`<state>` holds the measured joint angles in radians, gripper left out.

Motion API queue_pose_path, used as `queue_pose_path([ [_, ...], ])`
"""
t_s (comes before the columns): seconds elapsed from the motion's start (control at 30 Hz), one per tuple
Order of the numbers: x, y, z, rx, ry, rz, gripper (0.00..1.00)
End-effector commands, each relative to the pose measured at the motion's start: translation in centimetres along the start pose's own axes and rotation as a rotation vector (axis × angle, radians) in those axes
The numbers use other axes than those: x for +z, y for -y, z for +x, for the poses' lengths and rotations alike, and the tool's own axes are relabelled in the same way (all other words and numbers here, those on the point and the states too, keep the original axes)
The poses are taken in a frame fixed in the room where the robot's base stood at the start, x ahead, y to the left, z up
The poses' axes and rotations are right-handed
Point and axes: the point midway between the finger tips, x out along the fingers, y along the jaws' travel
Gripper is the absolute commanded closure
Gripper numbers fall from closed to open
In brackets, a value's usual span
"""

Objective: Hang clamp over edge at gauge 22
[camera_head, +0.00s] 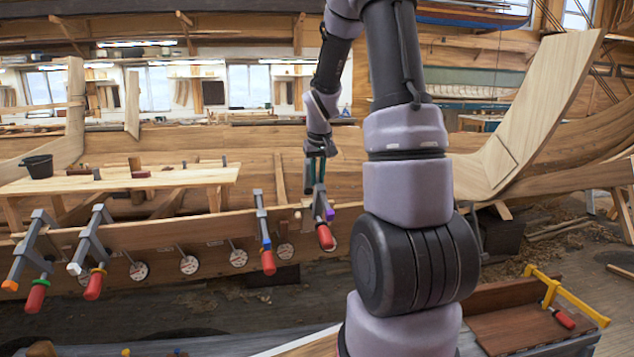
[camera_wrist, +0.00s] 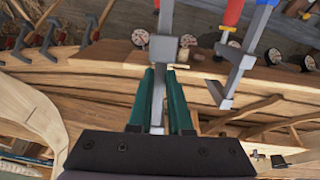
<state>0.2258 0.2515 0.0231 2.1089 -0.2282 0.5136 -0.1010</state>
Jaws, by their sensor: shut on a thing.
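My gripper (camera_head: 316,172) is shut on a grey bar clamp (camera_head: 319,200) with a red handle and a purple tip. In the wrist view, the teal fingers of my gripper (camera_wrist: 166,98) pinch the clamp's bar (camera_wrist: 158,88). I cannot tell whether the clamp touches the long plank (camera_head: 210,237). Several round gauges line the plank's face; their numbers are too small to read, so gauge 22 cannot be picked out.
A blue-tipped clamp (camera_head: 264,232) hangs just left of the held one. Two more, orange-tipped (camera_head: 38,250) and white-tipped (camera_head: 90,255), hang at far left. A wooden bench (camera_head: 130,178) with a black bucket (camera_head: 38,166) stands behind. A yellow clamp (camera_head: 565,296) is at right.

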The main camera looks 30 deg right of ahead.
Motion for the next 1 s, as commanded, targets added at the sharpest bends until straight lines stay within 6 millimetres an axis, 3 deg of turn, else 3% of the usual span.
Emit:
queue_pose_path([
  [1.0, -0.1, 0.0, -5.5, 0.001, -0.005, -0.001, 1.0],
])
